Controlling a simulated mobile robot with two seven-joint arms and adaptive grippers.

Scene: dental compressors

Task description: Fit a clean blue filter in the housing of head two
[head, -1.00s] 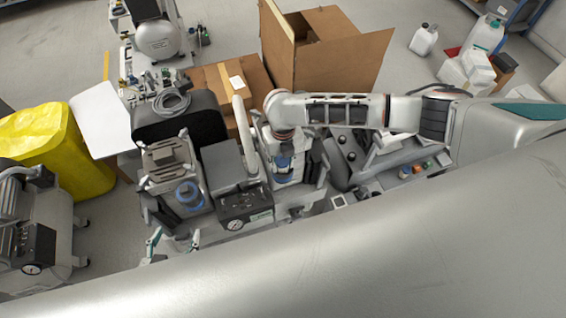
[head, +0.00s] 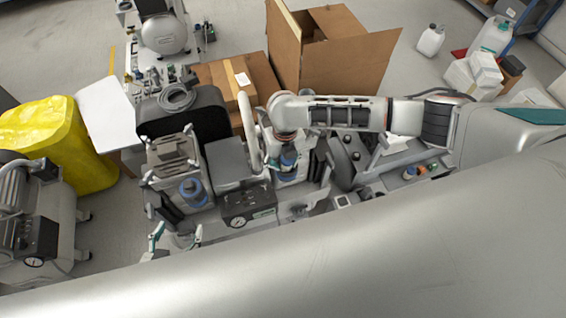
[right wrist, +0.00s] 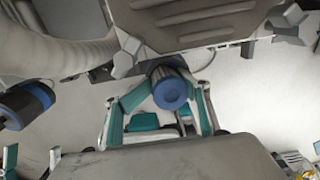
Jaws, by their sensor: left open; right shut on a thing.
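The compressor unit in the middle of the head view has a grey box, a gauge panel (head: 248,208) and a finned head (head: 172,160) at its left. A dark, blue-ringed cylinder (head: 193,190) sits at the front of that head. My right gripper (head: 288,165) points down at the unit's right side. In the right wrist view its teal fingers (right wrist: 171,104) are shut on a blue round part with a central hole, seemingly the blue filter (right wrist: 172,92). Its far end is hidden beneath a grey finned body (right wrist: 195,20). My left gripper (head: 174,240) is open, in front of the left head, apart from it.
Another compressor (head: 35,225) stands at far left beside a yellow bag-like bin (head: 50,140). Cardboard boxes (head: 335,55) stand behind the unit. A second blue-ringed cylinder (right wrist: 25,103) shows at left in the wrist view.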

